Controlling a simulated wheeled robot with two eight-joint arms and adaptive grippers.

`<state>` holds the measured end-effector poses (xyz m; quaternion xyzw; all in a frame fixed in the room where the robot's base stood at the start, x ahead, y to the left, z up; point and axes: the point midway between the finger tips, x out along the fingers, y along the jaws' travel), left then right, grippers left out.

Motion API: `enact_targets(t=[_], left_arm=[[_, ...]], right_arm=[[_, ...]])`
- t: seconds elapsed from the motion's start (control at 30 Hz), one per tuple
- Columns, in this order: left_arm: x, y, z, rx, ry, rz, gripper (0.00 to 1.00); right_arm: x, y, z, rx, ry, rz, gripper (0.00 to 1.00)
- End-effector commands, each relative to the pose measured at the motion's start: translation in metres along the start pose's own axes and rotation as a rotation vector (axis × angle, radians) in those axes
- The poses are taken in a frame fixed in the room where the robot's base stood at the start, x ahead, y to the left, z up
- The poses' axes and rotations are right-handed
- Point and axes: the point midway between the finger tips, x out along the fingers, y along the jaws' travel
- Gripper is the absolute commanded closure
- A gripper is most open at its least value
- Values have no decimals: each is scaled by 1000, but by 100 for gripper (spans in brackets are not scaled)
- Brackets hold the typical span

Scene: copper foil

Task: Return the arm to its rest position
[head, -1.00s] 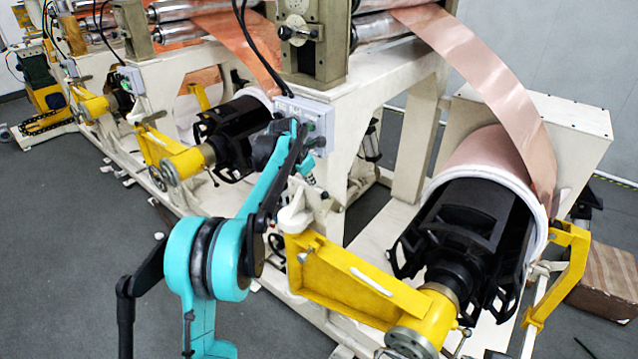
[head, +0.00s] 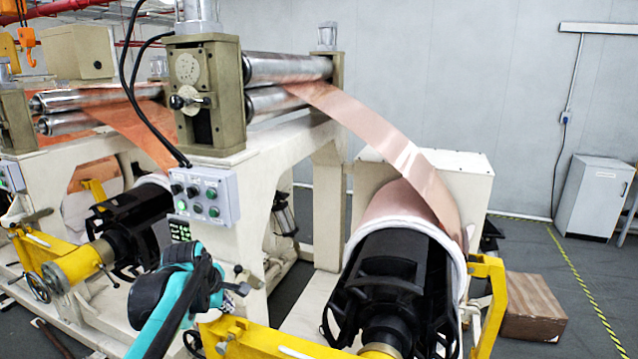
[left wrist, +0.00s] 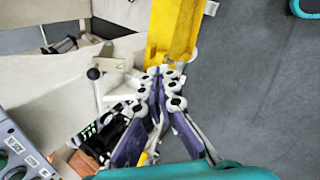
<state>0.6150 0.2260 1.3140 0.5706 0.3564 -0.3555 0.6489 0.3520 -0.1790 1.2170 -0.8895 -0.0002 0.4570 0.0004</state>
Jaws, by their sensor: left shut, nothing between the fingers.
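My left arm comes in from the bottom of the head view, in teal and black. My left gripper (head: 238,288) is at its end, small and partly hidden by the wrist, below the control box. In the left wrist view, the left gripper (left wrist: 166,73) points at the base of a yellow arm (left wrist: 174,30) of the machine. Its fingers are together and nothing shows between them. I cannot tell how far the tips are from the yellow arm. My right gripper is in neither view.
The control box (head: 204,196) with several buttons is just above my left gripper; it shows at lower left in the wrist view (left wrist: 22,150). A black roll shaft (head: 392,280) with copper foil (head: 385,140) stands at right. A cardboard box (head: 533,308) lies on the floor.

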Motion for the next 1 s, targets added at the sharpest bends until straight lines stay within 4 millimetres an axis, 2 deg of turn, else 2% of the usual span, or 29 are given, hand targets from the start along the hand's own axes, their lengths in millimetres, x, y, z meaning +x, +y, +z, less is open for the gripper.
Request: enact_targets(t=[0.03, 0.17, 0.27, 0.3, 0.4, 0.5, 0.6, 0.7, 1.0], left_arm=[[12, -37, 4, 127, 5, 7, 100], [20, -114, 11, 493, 25, 25, 100], [34, -176, 14, 774, 43, 35, 100], [41, -201, 14, 887, 52, 39, 100], [62, -261, 14, 1153, 73, 45, 100], [83, -309, 12, 1376, 95, 48, 100], [99, -343, 9, 1536, 112, 47, 100], [107, -360, 8, 1631, 122, 46, 100], [107, -364, 8, 1672, 127, 46, 100]], right_arm=[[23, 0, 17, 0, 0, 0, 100], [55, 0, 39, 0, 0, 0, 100], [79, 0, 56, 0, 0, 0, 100], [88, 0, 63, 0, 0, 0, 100], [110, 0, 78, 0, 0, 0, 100], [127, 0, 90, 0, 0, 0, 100], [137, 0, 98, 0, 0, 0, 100], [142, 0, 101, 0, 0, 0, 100], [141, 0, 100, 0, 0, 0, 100]])
